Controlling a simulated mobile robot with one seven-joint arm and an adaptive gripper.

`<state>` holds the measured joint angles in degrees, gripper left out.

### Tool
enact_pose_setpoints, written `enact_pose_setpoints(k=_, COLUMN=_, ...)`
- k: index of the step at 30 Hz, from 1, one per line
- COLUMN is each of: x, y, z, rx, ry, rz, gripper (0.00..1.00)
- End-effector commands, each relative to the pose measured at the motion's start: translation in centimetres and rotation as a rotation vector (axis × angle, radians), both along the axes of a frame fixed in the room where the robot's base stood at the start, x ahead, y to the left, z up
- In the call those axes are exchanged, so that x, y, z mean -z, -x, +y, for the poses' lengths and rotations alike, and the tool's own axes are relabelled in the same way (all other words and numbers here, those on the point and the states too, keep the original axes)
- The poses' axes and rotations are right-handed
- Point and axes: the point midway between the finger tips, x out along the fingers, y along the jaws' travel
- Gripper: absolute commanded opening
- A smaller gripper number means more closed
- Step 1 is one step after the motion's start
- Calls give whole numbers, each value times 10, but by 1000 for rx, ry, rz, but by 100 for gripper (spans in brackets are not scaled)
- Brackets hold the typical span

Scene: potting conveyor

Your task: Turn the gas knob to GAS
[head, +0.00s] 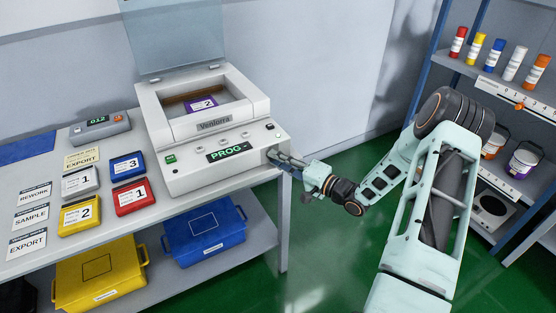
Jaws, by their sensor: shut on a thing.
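A pale grey vacuum-packing machine (190,172) stands on the bench with its clear lid (172,35) raised. Its green-lit display (229,152) reads PROG. My gripper (279,157) reaches in from the right to the machine's front right corner and is shut on a small dark part there, which I take to be the gas knob. The fingers hide most of the knob, and I cannot read its pointer or any GAS marking. A purple packet labelled 2 (201,103) lies in the open chamber.
Colored packs, including a red pack (133,197), and signs lie left of the machine. A blue bin (205,232) and a yellow bin (101,275) are under the bench. A shelf (512,92) with cans stands at right. Green floor is open between.

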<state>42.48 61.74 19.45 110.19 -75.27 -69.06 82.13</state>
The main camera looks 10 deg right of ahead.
Motion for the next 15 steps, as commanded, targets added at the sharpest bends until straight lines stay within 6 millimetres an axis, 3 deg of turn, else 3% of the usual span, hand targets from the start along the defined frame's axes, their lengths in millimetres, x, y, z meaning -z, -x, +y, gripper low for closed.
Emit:
enact_pose_setpoints(k=10, x=0, y=0, z=0, rx=0, ry=-4, rz=2, gripper=0)
enact_pose_setpoints(k=11, x=0, y=0, z=0, rx=0, ry=-4, rz=2, gripper=20)
enact_pose_setpoints(k=15, x=0, y=0, z=0, rx=0, ry=-3, rz=1, gripper=35)
